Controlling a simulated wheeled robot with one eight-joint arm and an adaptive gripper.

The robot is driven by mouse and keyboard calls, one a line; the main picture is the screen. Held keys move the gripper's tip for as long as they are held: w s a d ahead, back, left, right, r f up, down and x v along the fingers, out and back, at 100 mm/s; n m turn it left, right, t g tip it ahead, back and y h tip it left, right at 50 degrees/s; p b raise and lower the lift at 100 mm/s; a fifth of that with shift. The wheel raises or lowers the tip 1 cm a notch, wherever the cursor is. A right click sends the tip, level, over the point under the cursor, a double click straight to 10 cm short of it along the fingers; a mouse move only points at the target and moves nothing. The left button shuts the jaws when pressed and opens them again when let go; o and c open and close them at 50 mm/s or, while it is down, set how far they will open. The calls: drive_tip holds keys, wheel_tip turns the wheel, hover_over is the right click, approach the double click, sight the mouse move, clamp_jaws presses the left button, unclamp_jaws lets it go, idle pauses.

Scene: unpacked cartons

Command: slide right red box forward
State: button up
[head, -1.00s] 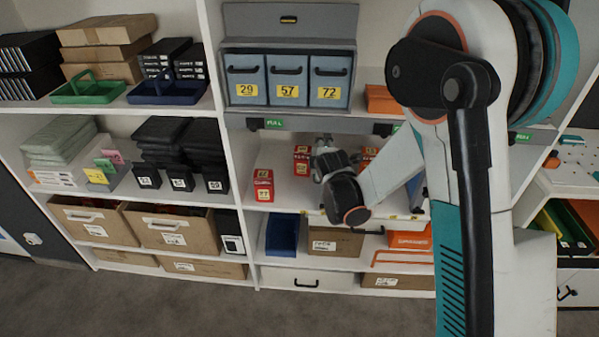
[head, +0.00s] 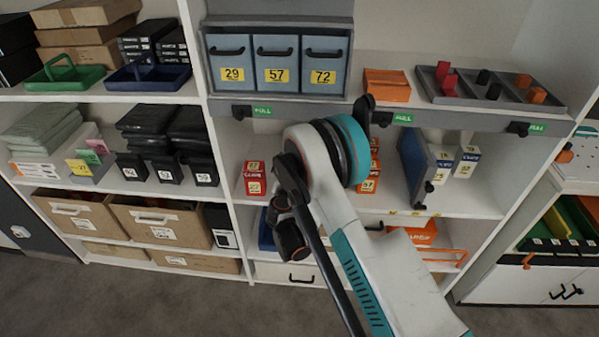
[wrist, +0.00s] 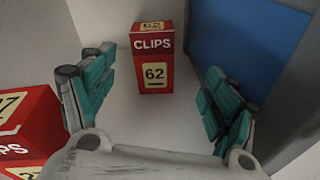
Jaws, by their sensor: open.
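In the wrist view a red box (wrist: 152,58) marked "CLIPS 62" stands upright farther back on the white shelf, centred between my gripper's fingers. My gripper (wrist: 157,80) is open, its teal finger pads spread to either side, with nothing held. A second red box (wrist: 25,125) shows close at the left, outside the left finger and partly cut off. In the head view a red box (head: 254,178) stands at the left of the shelf. My fingers cannot be made out there.
A blue panel (wrist: 243,50) stands close on the right in the wrist view; it is a tilted divider (head: 415,168) in the head view. White-and-blue boxes (head: 466,162) stand beyond it. A grey shelf edge with green pull labels (head: 262,112) runs above.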

drive_tip(key=shift+s+a+f+n+t+b, duration=0.1)
drive_tip(key=shift+a+f+n+t+b, duration=0.15)
drive_tip(key=shift+f+n, duration=0.25)
drive_tip(key=shift+s+a+f+n+t+b, duration=0.1)
drive_tip(key=shift+a+f+n+t+b, duration=0.1)
drive_tip(key=shift+f+n+t, duration=0.3)
drive_tip(key=shift+a+n, duration=0.1)
drive_tip(key=shift+n, duration=0.5)
drive_tip(key=w+b, duration=0.1)
drive_tip(key=w, duration=0.3)
drive_tip(key=w+d+b, duration=0.1)
drive_tip(key=w, duration=0.3)
drive_tip(key=w+b, duration=0.2)
drive_tip(key=w, duration=0.2)
drive_tip(key=shift+w+d, duration=0.15)
drive_tip(key=shift+d, duration=0.05)
drive_tip(key=shift+w, duration=0.7)
drive_tip(key=c, duration=1.3)
